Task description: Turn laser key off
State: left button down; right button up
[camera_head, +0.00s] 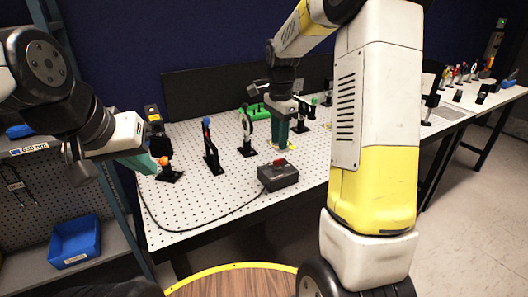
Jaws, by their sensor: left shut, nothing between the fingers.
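A black control box (278,177) with a red part on top lies on the perforated white table, and a black cable runs from it. I cannot make out a key on it. A black device with a yellow label (153,114) stands upright at the table's left end, with a small orange knob (163,161) low on it. My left gripper (154,165) is shut and empty, its teal fingertips close beside the orange knob; touching or apart is unclear. My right gripper (279,145) points down just behind the control box, its teal fingers overlapping in this view.
Several optics mounts, such as a blue-topped post (210,145) and a ring mount (246,130), stand on the table. A blue bin (75,243) sits on a shelf at the left. More optics stand on the table's far right.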

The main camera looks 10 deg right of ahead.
aim_at(278, 163)
notch_tip(278, 163, down, 7)
jog(key=shift+f, duration=0.1)
dwell(0.3)
jog(key=shift+c, duration=0.4)
grip_shut()
